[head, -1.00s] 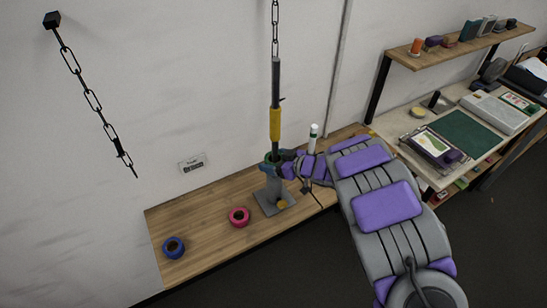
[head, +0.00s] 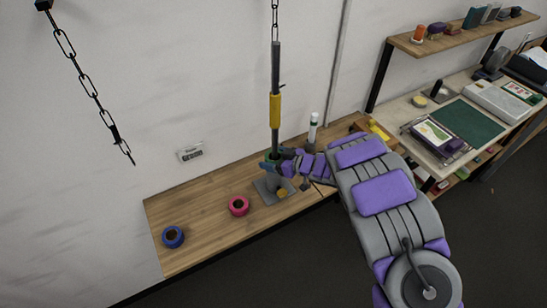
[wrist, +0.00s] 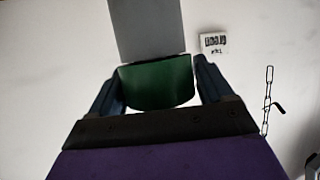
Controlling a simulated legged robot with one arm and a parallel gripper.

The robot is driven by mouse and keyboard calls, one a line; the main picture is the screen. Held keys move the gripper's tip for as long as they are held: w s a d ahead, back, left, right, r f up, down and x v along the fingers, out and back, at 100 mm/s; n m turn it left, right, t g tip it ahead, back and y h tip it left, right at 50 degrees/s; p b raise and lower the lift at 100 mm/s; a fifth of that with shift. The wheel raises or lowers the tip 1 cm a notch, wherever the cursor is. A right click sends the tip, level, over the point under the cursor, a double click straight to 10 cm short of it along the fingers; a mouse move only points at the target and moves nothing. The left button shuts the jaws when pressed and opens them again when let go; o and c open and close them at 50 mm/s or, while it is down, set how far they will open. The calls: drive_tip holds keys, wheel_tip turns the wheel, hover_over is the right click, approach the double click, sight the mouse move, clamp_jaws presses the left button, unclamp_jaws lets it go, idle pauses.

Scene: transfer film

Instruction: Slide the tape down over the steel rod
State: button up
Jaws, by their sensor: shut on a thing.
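The steel rod (head: 276,70) stands upright in the head view, with a yellow sleeve (head: 275,110) partway down. Below it is a grey stand with a flat base plate (head: 265,193) on the wooden bench. My gripper (head: 272,164) is low on the rod, just above the base, and shut on the green tape. In the wrist view the green tape (wrist: 157,82) sits between both fingers, with the grey rod (wrist: 148,30) rising directly above it. The tape appears to be around the rod, but its far side is hidden.
A pink roll (head: 239,206) and a blue roll (head: 173,237) lie on the bench (head: 195,222) to the left. A white bottle (head: 313,128) stands behind my wrist. A chain (head: 84,82) hangs at left; another (head: 275,18) hangs above the rod. A cluttered desk is at right.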

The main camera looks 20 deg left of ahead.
drive_tip(key=o, duration=1)
drive_tip(key=shift+d, duration=0.1)
drive_tip(key=v, duration=1.7)
drive_tip(key=shift+d+p, duration=0.1)
drive_tip(key=shift+p, duration=0.2)
